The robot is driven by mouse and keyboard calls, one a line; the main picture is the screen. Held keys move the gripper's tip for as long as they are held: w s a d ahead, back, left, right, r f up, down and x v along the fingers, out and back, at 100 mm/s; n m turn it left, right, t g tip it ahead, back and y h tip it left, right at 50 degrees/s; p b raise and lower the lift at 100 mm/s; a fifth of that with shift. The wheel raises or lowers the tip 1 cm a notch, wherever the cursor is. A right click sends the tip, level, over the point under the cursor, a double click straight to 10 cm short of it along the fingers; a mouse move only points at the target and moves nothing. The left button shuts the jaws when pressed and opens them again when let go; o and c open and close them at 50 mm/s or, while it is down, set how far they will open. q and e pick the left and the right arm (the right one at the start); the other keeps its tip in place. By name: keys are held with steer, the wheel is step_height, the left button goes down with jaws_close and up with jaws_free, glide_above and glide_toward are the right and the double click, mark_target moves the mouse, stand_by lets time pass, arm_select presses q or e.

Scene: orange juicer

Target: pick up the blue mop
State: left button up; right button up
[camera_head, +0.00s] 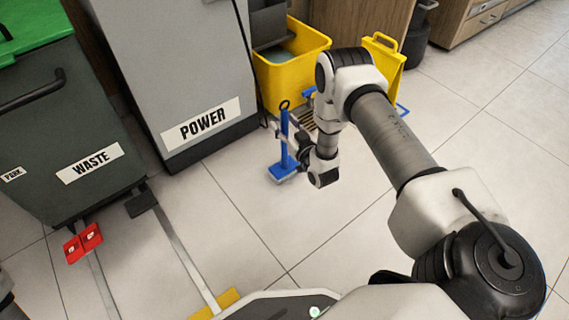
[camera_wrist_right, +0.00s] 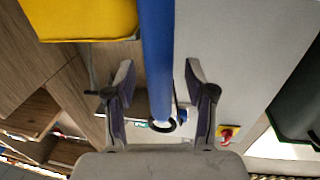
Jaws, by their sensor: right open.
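The blue mop (camera_head: 284,140) stands upright on the floor in the head view, with a dark ring at its top and a flat blue head (camera_head: 284,170) at the bottom. My right gripper (camera_head: 293,137) is at the handle, low above the floor. In the right wrist view the blue handle (camera_wrist_right: 158,45) runs between the two spread fingers of the right gripper (camera_wrist_right: 159,72). The fingers are open, with a gap on each side of the handle. My left gripper is not in view.
A yellow bucket (camera_head: 290,78) stands just behind the mop, and a yellow sign (camera_head: 384,58) is to its right. The grey POWER cabinet (camera_head: 183,75) and a dark WASTE bin (camera_head: 70,130) are to the left. The tiled floor in front is mostly clear.

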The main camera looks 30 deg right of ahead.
steer(key=shift+w+r, duration=0.1)
steer(key=shift+w, duration=0.1)
jaws_close()
